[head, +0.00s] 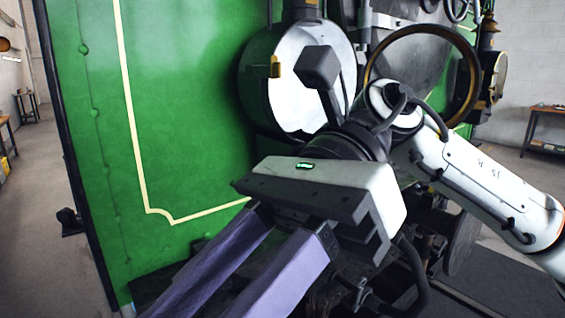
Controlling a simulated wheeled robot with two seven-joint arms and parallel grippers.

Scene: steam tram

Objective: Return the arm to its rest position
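My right arm (480,190) comes in from the right edge, bent at a joint in front of the tram. Its gripper (228,290) has a white and grey body and two purple fingers pointing down and left. The fingers are apart with a gap between them, and I see nothing held in it. Their tips are cut off by the bottom edge of the picture. My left gripper is not in view.
The tram's green panel (185,110) with a cream line stands close behind the gripper. A white round cover (285,85) and a brass-rimmed ring (472,85) are behind the arm. Free floor (40,220) lies at the left; a bench (548,112) stands far right.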

